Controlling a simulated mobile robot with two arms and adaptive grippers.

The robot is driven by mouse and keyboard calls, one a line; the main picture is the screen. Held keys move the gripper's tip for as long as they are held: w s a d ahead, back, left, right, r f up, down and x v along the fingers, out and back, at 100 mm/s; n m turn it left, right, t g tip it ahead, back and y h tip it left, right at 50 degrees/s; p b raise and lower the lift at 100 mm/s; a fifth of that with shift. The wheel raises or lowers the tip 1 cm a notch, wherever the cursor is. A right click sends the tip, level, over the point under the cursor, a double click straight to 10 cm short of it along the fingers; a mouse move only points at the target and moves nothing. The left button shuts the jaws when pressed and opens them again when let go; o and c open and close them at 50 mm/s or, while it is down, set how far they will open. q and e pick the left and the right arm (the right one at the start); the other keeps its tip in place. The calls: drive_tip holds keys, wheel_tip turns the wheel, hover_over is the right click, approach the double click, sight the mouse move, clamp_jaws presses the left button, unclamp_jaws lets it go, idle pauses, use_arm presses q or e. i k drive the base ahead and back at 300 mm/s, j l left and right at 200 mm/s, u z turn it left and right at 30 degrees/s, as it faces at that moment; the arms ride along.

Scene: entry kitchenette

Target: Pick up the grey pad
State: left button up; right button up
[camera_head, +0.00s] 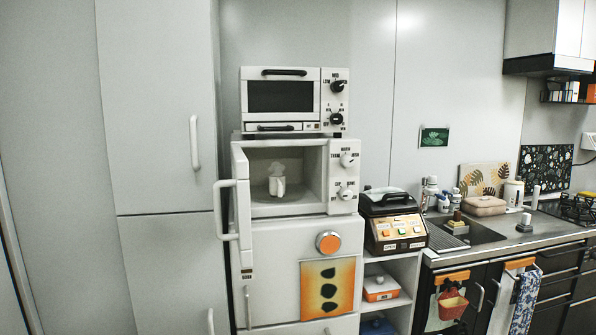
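I cannot pick out a grey pad with certainty. A small grey block-like item (525,222) stands on the counter to the right of the sink. A small stacked item (456,224), with brown and pale parts, is at the sink's left side. Both are too small to identify. Neither of my grippers is in view.
An open microwave (285,176) holds a white item; its door sticks out at left. A toaster oven (290,99) stands on top. A black appliance (393,220) stands on a shelf unit beside the counter (500,243). A pinkish case (484,205) lies behind the sink.

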sight(524, 226)
drive_tip(key=z, duration=1.35)
drive_tip(key=u, duration=1.1)
drive_tip(key=z, duration=0.75)
